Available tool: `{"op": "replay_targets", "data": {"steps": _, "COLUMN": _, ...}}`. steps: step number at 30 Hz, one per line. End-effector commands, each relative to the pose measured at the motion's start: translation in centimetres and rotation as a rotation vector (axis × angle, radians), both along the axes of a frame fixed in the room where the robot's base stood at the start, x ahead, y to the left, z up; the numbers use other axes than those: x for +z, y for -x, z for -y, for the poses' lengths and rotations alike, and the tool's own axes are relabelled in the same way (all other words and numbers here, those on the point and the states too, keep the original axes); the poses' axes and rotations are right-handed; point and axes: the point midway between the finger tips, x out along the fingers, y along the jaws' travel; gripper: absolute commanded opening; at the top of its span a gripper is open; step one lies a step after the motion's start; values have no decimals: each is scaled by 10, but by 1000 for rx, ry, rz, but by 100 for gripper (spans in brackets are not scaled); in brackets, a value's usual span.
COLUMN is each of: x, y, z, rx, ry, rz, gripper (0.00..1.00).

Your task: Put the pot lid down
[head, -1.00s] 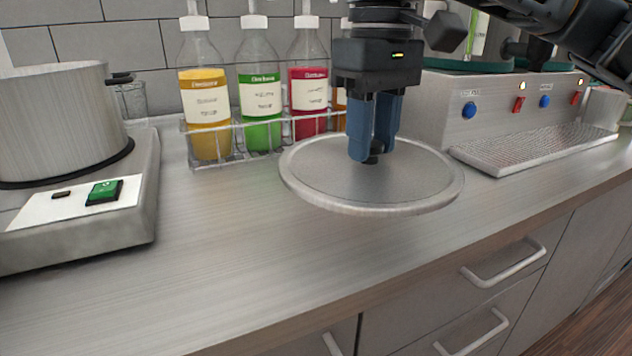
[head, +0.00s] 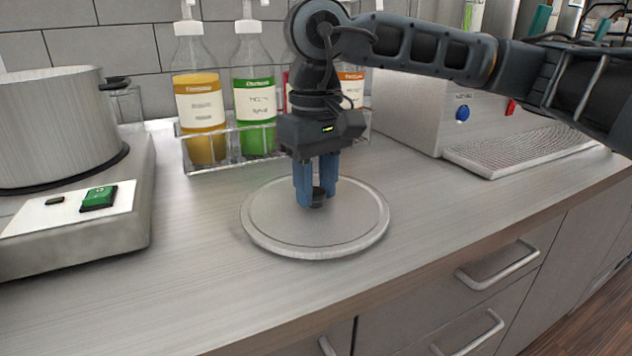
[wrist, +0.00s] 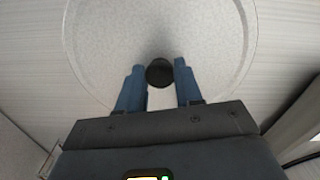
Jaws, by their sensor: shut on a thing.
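The round grey pot lid (head: 270,225) is level over the counter in front of the syrup bottles, at or very near the surface. I cannot tell for sure whether its rim touches the counter. My gripper (head: 317,200) points straight down at the lid's centre, shut on its black knob (head: 319,197). In the wrist view the knob (wrist: 159,73) sits between the blue fingertips (wrist: 160,70), and the lid (wrist: 110,40) fills most of the upper picture. The open pot (head: 55,130) stands on the cooker at the left.
The cooker (head: 130,225) with a green switch (head: 98,197) takes the left side. A wire rack (head: 225,160) of syrup bottles stands behind the lid. A machine with a drip tray (head: 520,150) is at the right. The counter (head: 240,300) in front is clear.

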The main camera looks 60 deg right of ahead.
Motion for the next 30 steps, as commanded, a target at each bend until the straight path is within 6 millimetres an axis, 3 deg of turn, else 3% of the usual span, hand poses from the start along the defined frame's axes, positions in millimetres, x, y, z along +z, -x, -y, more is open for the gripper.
{"op": "replay_targets", "data": {"steps": 9, "x": -4, "y": 0, "z": 0, "rx": 0, "ry": 0, "rz": 1, "gripper": 0}}
{"op": "replay_targets", "data": {"steps": 10, "x": -2, "y": 0, "z": 0, "rx": 0, "ry": 0, "rz": 0, "gripper": 38}}
{"op": "replay_targets", "data": {"steps": 17, "x": -2, "y": 0, "z": 0, "rx": 0, "ry": 0, "rz": 0, "gripper": 60}}
{"op": "replay_targets", "data": {"steps": 26, "x": 0, "y": 0, "z": 0, "rx": 0, "ry": 0, "rz": 0, "gripper": 60}}
{"op": "replay_targets", "data": {"steps": 30, "x": 10, "y": -1, "z": 1, "rx": -1, "ry": 3, "rz": 3, "gripper": 60}}
